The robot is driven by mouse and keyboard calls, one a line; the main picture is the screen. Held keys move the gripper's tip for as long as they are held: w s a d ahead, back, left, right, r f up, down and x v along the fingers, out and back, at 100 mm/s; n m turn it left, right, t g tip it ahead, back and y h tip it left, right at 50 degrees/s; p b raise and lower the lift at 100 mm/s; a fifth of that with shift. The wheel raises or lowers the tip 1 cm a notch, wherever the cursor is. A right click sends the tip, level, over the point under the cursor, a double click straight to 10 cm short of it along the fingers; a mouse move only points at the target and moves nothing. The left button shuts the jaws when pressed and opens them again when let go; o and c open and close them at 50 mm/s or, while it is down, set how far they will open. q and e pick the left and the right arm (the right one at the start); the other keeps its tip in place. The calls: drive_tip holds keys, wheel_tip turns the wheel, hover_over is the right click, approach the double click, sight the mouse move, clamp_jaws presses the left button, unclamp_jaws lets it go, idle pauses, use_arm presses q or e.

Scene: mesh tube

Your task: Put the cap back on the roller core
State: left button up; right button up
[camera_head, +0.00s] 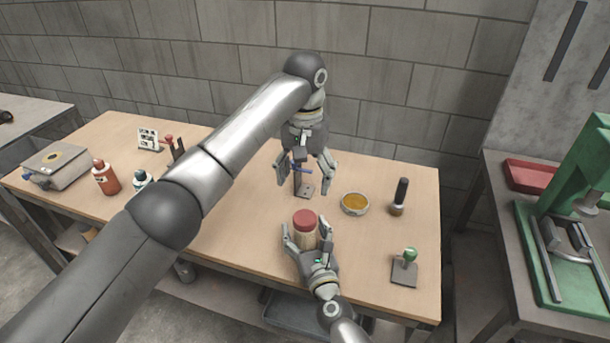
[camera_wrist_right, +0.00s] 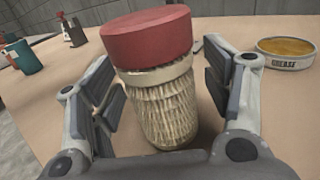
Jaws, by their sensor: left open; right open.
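The roller core (camera_head: 305,238) is a pale mesh tube standing upright on the wooden table. It also shows large in the right wrist view (camera_wrist_right: 165,112), with a cream collar at its top. The red cap (camera_head: 304,218) sits on top of the core, over the collar; the wrist view shows the cap (camera_wrist_right: 147,36) too. My right gripper (camera_head: 307,232) is open, its fingers on either side of the core, with a gap visible at the left. My left gripper (camera_head: 305,182) is open behind the core and higher, pointing down, apart from the cap.
A small stand (camera_head: 305,191) with a blue part is below my left gripper. A grease tin (camera_head: 355,204), a dark-handled tool (camera_head: 399,197) and a green-knobbed stand (camera_head: 405,268) are to the right. Bottles (camera_head: 106,178) stand at the left. A green press (camera_head: 575,220) is on another table.

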drive_tip(key=v, duration=1.2)
drive_tip(key=shift+d+f, duration=0.1)
